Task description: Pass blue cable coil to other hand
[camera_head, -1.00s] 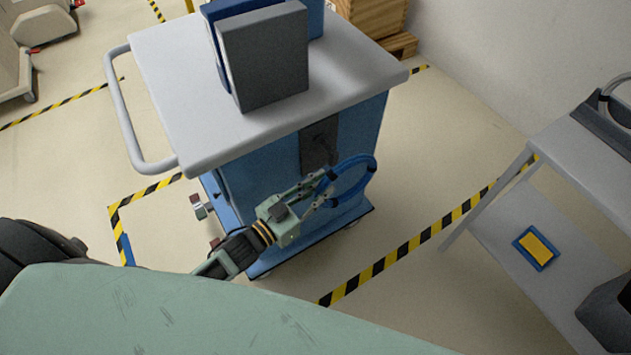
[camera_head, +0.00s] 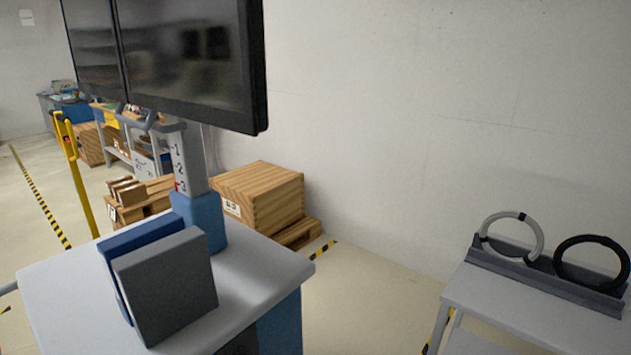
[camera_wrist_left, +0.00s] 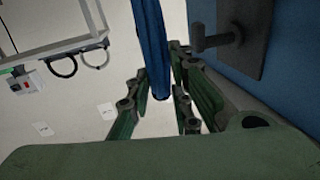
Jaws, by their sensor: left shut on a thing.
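The blue cable coil (camera_wrist_left: 153,45) shows edge-on in the left wrist view, as a narrow upright blue band. My left gripper (camera_wrist_left: 160,88) is shut on it, with green and dark fingers on both sides of its lower end. The coil is beside a blue panel (camera_wrist_left: 285,60) with a dark plate and handle (camera_wrist_left: 216,38), apart from it as far as I can tell. In the head view neither the coil nor either gripper shows. My right gripper is in no view.
A cart with a pale top (camera_head: 75,290) carries a grey block (camera_head: 165,285) and a monitor stand (camera_head: 190,165). At right a grey table (camera_head: 530,300) holds a whitish ring (camera_head: 484,238) and a black ring (camera_head: 560,258). Wooden crates (camera_head: 262,195) stand by the wall.

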